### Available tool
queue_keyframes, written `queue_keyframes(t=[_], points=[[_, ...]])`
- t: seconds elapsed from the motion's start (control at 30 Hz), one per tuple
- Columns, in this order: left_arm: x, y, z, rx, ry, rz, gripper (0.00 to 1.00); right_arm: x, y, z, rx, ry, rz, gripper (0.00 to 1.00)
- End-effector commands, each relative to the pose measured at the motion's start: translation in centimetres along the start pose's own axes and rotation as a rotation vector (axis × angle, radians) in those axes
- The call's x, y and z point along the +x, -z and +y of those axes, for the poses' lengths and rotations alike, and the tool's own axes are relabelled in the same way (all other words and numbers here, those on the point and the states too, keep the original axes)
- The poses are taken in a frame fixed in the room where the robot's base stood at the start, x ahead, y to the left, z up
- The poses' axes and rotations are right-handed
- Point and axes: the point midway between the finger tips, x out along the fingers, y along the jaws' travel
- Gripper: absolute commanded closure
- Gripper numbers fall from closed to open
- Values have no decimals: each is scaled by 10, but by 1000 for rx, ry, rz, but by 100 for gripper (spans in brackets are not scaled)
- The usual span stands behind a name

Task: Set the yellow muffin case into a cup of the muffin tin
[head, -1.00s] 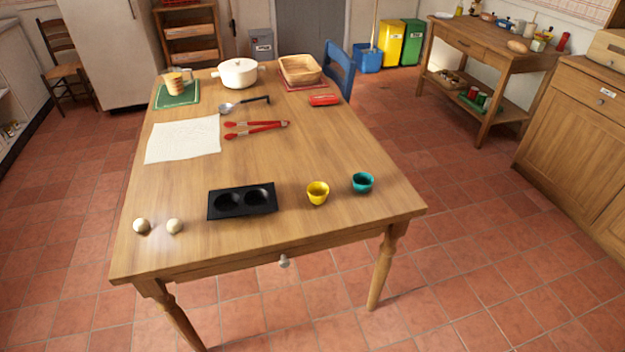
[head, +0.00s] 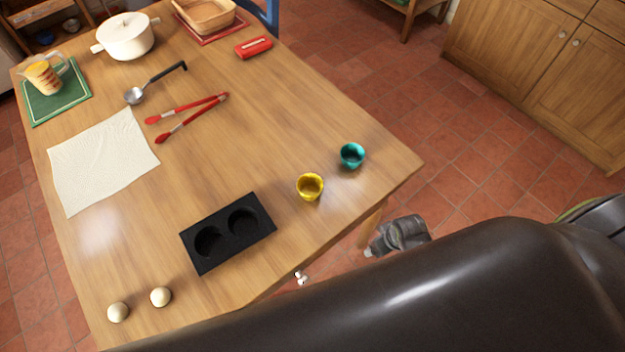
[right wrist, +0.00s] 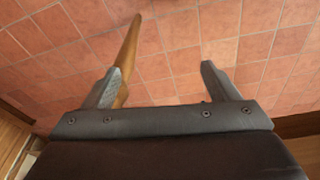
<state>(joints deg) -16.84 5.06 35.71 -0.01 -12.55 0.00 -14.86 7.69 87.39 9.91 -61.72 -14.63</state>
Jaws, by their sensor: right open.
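The yellow muffin case (head: 310,187) stands upright on the table, near its front right part. The black muffin tin (head: 228,233) lies to its left, with two round cups that look empty. A teal muffin case (head: 352,155) stands just behind and to the right of the yellow one. My right gripper (right wrist: 158,85) is open and empty in the right wrist view, pointing at floor tiles and a table leg. In the head view part of my right arm's end (head: 400,236) shows beyond the table's front edge. My left gripper is not in view.
Two pale balls (head: 160,297) lie at the table's front left. Red tongs (head: 187,117), a ladle (head: 135,95), a white cloth (head: 100,160), a white pot (head: 127,38) and a red box (head: 254,47) lie farther back. The wood around the yellow case is clear.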

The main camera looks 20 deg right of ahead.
Motion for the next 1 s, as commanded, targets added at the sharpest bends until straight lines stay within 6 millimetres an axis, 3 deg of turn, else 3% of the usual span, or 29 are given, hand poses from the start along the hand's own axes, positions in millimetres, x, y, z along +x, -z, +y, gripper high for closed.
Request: queue_keyframes(t=[0.03,0.1,0.4,0.8,1.0], points=[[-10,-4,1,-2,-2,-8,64,-30,19,-1,-30,10,18,19],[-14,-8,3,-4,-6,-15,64,-59,35,-4,-70,26,29,19],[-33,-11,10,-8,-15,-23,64,-170,86,-22,-292,98,73,19],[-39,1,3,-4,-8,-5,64,-246,190,-53,-975,342,151,19],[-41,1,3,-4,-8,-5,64,-279,218,-60,-1236,417,193,19]])
